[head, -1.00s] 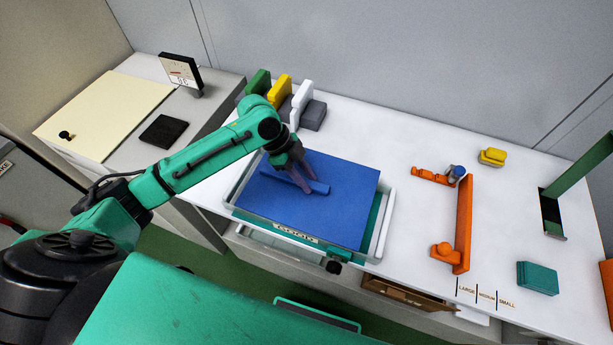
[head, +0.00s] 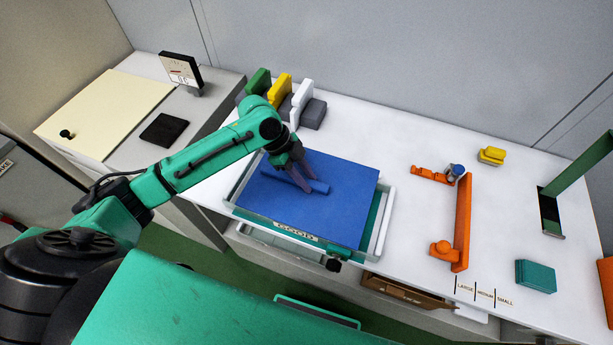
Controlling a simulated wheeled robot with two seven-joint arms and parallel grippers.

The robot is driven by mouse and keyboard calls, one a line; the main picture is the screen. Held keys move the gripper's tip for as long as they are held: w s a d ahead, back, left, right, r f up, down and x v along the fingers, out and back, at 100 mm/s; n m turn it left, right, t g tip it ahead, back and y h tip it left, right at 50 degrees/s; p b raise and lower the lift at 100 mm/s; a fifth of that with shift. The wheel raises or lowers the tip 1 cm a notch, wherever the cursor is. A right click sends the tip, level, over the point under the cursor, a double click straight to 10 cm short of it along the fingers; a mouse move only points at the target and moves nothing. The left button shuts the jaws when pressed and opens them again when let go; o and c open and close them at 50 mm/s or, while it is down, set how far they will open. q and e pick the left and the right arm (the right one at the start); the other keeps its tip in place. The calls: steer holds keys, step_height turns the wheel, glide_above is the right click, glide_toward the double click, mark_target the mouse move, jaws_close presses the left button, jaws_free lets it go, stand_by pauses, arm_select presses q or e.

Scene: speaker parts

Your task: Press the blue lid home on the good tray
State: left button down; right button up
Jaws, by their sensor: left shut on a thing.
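The blue lid (head: 345,195) is a flat square panel with a raised bar handle (head: 318,187) across it. It lies over the good tray (head: 228,203), a pale-walled tray with a GOOD label on its front. A teal strip shows along the lid's right side, inside the tray wall. I cannot tell whether the lid is fully seated. My left gripper (head: 306,187) is shut on the lid's bar handle, reaching down from the upper left. My right gripper is not in view.
Green, yellow and white blocks (head: 301,98) stand in a grey holder behind the tray. An orange fixture (head: 462,222) stands to the right, with a yellow block (head: 491,155) and a teal box (head: 536,276) beyond it. The white table is clear between tray and fixture.

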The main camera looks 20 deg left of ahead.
arm_select(q)
steer(key=shift+f, duration=0.5)
steer(key=c, duration=0.5)
jaws_free()
steer(key=b+v, duration=0.2)
steer(key=v, duration=1.2)
steer(key=shift+a+r+b, duration=0.15)
steer(key=shift+r+b, duration=0.1)
steer(key=shift+b, duration=0.15)
